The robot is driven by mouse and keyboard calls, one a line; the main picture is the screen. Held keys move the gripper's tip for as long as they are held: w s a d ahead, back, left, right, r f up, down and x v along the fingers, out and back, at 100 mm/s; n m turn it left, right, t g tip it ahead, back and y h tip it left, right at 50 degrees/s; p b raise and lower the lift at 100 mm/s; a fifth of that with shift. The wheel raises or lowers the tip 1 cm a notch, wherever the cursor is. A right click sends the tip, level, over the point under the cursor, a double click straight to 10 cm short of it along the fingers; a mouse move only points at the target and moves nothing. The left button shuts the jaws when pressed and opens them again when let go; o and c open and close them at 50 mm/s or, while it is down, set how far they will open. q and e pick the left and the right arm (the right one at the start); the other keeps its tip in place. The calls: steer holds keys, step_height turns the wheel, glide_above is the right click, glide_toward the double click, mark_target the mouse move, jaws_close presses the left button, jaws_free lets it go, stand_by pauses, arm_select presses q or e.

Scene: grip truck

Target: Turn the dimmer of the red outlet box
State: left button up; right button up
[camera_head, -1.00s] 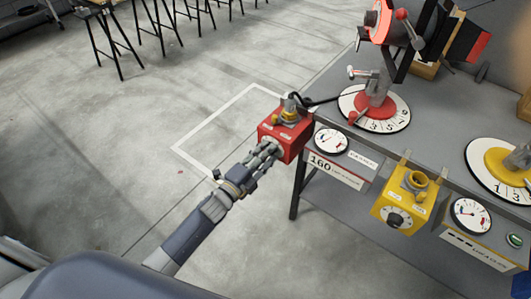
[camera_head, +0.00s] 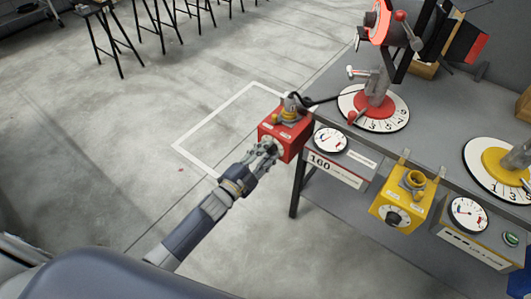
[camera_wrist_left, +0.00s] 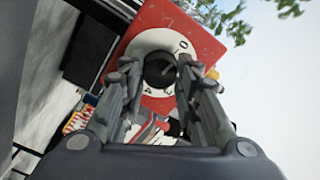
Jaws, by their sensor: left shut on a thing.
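The red outlet box (camera_head: 288,143) hangs at the left edge of the grey table, with a cable plugged into its top. My left gripper (camera_head: 268,150) reaches its front face from the lower left and covers most of the dimmer. In the left wrist view, the dimmer's dark round knob (camera_wrist_left: 160,72) sits on a white numbered dial on the red box (camera_wrist_left: 186,32). The two fingers of my left gripper (camera_wrist_left: 158,66) are shut on the knob from either side. My right gripper is not in view.
A yellow outlet box (camera_head: 402,210) with its own dimmer hangs further right on the table front. A round gauge (camera_head: 330,141) and a 160 label sit beside the red box. A lamp on a red base (camera_head: 376,103) stands on the table.

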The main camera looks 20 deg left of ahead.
arm_select(q)
steer(key=o, duration=1.1)
steer(key=shift+c, duration=0.2)
steer(key=v, duration=1.2)
